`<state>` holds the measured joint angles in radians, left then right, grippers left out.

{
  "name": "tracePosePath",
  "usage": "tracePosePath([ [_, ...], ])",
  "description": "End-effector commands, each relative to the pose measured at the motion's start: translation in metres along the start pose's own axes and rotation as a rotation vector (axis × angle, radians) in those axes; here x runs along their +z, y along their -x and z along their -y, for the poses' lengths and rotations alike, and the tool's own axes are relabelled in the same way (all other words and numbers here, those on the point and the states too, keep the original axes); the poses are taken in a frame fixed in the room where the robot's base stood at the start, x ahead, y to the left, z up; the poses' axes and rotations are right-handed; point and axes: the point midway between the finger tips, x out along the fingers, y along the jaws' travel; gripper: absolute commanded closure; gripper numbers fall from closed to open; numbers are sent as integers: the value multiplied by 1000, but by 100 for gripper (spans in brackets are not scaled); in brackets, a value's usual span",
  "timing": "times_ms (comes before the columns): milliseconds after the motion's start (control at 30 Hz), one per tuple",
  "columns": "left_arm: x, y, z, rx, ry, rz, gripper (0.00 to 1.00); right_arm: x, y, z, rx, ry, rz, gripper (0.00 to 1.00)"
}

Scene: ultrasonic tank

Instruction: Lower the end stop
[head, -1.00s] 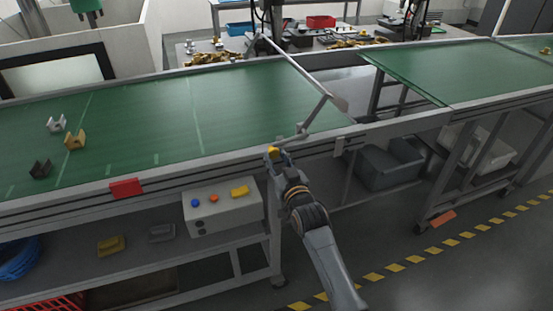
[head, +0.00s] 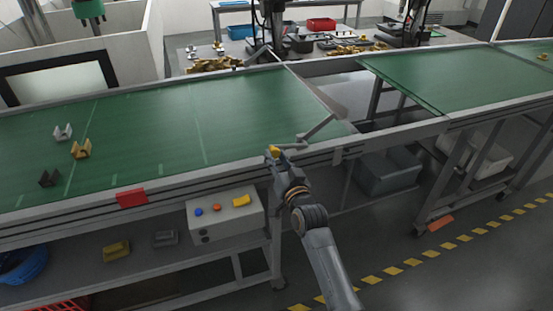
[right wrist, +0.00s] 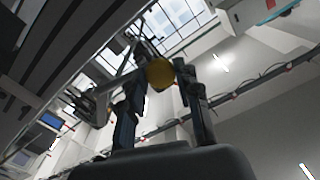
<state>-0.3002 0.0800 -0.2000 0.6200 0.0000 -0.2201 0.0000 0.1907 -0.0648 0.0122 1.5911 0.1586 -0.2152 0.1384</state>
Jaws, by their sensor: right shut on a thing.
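The end stop is a grey bar at the near conveyor's right end, with a bent grey side arm (head: 320,128) at the front rail. Its bar now lies low, close along the belt's end edge, so its outline is hard to separate from that edge. A yellow ball knob (head: 274,150) is at the end of its handle. My right gripper (head: 276,155) is shut on the knob in front of the rail. In the right wrist view the knob (right wrist: 160,73) sits between the two fingers. My left gripper is not in view.
The green belt (head: 240,110) carries several small brackets (head: 80,150) at the left. A gap separates it from the far belt (head: 430,85). A control box (head: 224,212) stands on the shelf below. A grey bin (head: 388,172) is under the gap.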

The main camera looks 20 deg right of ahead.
Motion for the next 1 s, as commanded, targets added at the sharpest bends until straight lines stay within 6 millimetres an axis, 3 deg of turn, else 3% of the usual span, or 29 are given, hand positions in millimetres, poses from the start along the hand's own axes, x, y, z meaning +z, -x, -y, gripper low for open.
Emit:
tracePosePath([
  [33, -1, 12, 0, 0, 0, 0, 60, -12, 0, 3, 0, -46, 0, 100],
  [400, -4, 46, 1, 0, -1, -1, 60, -50, 0, 1, 1, -388, -1, 100],
  [700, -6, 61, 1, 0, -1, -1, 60, -71, 0, -8, 0, -599, -1, 100],
  [1000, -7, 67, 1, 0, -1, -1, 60, -80, 0, -14, 0, -704, 0, 100],
])
